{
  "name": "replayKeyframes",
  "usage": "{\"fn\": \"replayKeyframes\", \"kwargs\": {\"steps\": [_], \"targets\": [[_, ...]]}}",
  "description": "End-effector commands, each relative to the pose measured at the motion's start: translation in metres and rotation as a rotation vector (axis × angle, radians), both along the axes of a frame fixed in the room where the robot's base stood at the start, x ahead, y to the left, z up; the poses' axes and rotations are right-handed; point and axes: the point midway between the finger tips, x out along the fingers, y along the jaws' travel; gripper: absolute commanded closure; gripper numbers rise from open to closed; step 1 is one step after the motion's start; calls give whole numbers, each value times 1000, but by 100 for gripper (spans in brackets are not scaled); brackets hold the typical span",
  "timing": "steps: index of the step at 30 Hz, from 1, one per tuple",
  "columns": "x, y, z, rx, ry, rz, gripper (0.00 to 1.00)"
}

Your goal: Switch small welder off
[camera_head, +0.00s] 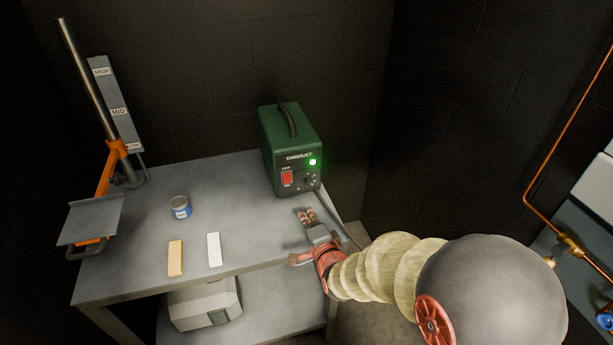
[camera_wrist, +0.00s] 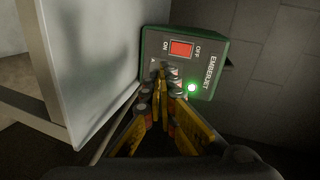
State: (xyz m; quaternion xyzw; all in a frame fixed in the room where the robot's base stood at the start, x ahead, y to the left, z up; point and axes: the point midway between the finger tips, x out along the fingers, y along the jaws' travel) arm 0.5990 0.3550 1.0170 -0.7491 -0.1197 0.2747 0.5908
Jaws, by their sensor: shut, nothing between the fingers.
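The small welder is a green box (camera_head: 290,150) marked EMBERJET, standing at the back right of the grey table. Its front has a red rocker switch (camera_head: 287,178) and a glowing green lamp (camera_head: 312,162). In the wrist view the welder (camera_wrist: 213,47) appears turned sideways, with the red switch (camera_wrist: 181,48) between the ON and OFF labels and the lamp (camera_wrist: 192,88) lit. My gripper (camera_head: 304,214) is shut and empty, in front of the welder and below its switch. In the wrist view its fingertips (camera_wrist: 163,72) overlap the lower front panel; I cannot tell whether they touch it.
The grey table (camera_head: 140,275) also holds a small tin (camera_head: 180,207), a tan block (camera_head: 175,258) and a white block (camera_head: 214,249). An orange stand (camera_head: 104,180) is at the left. A grey case (camera_head: 205,305) sits on the lower shelf. Dark block walls close the back and right.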

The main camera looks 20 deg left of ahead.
Motion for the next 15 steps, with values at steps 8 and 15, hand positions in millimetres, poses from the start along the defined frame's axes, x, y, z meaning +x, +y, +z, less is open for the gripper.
{"fn": "replayKeyframes", "kwargs": {"steps": [8, 15], "targets": [[4, 2, 21, 171, 9, -36, 100], [4, 2, 21, 174, 12, -37, 100]]}}
